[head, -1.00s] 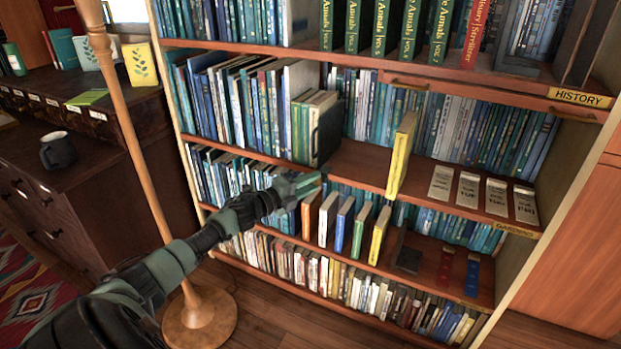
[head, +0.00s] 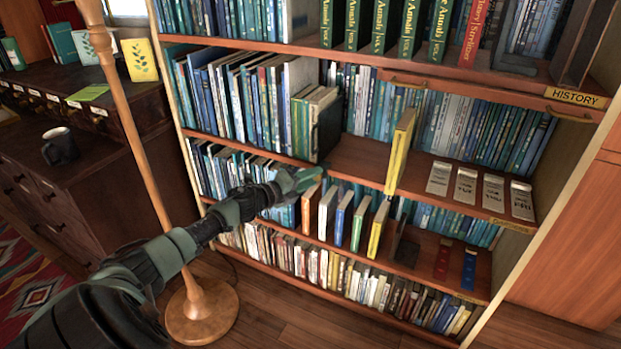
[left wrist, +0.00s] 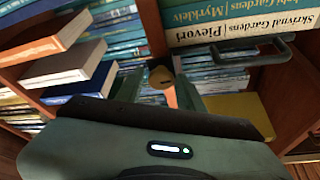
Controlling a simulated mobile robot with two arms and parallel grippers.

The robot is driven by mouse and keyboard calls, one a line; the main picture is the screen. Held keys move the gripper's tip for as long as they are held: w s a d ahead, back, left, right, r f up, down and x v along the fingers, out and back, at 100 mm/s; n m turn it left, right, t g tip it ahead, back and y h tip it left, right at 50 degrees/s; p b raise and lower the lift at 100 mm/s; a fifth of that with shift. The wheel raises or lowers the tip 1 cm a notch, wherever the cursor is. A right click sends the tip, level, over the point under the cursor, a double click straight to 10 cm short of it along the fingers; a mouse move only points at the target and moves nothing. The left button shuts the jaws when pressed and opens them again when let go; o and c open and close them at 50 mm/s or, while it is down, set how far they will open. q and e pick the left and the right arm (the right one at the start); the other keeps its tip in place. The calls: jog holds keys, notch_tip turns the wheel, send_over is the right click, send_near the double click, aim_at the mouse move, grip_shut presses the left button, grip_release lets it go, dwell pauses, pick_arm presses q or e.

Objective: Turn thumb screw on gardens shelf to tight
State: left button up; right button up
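The gardens shelf (head: 365,163) is the board with the "GARDENS" label at its right end. My left gripper (head: 304,179) is at its front edge, left of the middle, just above a row of standing books. In the left wrist view, my left gripper's two fingers (left wrist: 160,88) are apart. A small round brass-coloured piece (left wrist: 160,75), apparently the thumb screw, shows between them, near the fingertips. I cannot tell whether the fingers touch it or how tight it is. The screw is not distinguishable in the head view. My right gripper is not in view.
A dark bookend (head: 327,130) stands beside green books on the gardens shelf. A yellow book (head: 400,152) stands near that shelf's front edge. Several spaced books, including an orange one (head: 311,208), stand below, close to my gripper. A wooden lamp pole (head: 130,130) rises left of my arm.

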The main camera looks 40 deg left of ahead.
pick_arm(q)
jog(key=shift+o, duration=0.5)
jog(key=s+a+r+p, duration=0.1)
jog(key=s, duration=0.6)
jog(key=shift+s, duration=0.3)
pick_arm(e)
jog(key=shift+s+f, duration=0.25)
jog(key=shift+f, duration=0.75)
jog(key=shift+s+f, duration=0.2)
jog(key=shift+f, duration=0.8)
